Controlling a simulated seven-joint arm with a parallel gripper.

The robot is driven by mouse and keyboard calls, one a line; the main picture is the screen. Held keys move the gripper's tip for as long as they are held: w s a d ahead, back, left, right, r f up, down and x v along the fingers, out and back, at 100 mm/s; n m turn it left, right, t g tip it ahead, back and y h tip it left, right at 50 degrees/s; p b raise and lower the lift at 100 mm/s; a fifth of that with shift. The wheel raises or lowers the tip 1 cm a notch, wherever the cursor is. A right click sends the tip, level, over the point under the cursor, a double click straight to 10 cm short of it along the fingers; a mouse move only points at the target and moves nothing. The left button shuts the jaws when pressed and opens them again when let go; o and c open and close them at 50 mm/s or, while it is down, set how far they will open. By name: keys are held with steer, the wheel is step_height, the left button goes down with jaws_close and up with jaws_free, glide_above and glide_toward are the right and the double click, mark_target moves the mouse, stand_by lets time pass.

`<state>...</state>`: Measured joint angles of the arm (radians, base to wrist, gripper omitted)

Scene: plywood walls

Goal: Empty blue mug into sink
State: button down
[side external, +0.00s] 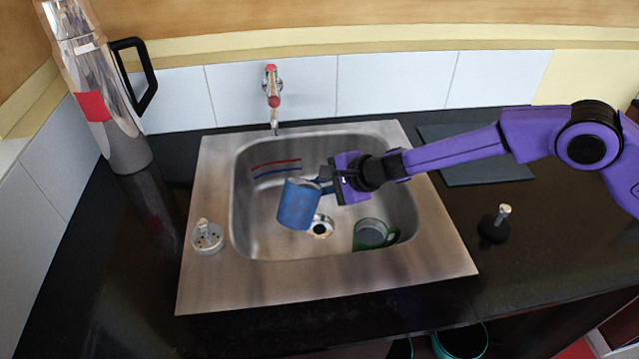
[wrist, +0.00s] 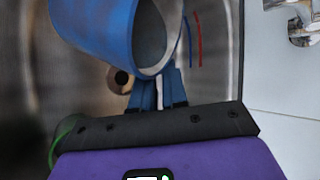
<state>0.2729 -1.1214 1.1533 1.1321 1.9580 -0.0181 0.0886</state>
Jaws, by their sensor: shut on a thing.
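The blue mug (side external: 298,204) is held over the sink basin (side external: 250,215), near the drain (side external: 321,226), and looks tilted in the side view. My gripper (side external: 318,184) is shut on it from the right. In the wrist view the mug (wrist: 98,32) fills the upper left, with its rim and pale inside facing the lower right. The gripper fingers (wrist: 157,92) meet it at the rim side, where the handle may be hidden. I cannot tell whether anything is left inside the mug.
A green mug (side external: 372,234) sits in the basin at the right. A tap (side external: 272,95) stands behind the sink. A tall metal flask (side external: 100,90) stands at the back left.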

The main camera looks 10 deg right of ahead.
steer(key=shift+w+d+m+g+y+p, duration=0.15)
steer(key=shift+w+m+g+y+p, duration=0.15)
steer(key=shift+m+g+y+p, duration=0.25)
stand_by(0.9)
steer(key=shift+s+f+m+g+y+p, duration=0.15)
steer(key=shift+m+g+y+p, duration=1.05)
steer(key=shift+g+p, duration=0.2)
stand_by(2.5)
steer(key=shift+w+d+m+g+y+p, duration=0.25)
steer(key=shift+w+g+y+p, duration=0.1)
steer(key=shift+g+y+p, duration=0.1)
stand_by(0.8)
steer(key=shift+m+y+p, duration=0.4)
steer(key=shift+y+p, duration=0.05)
steer(key=shift+y, duration=0.05)
stand_by(0.7)
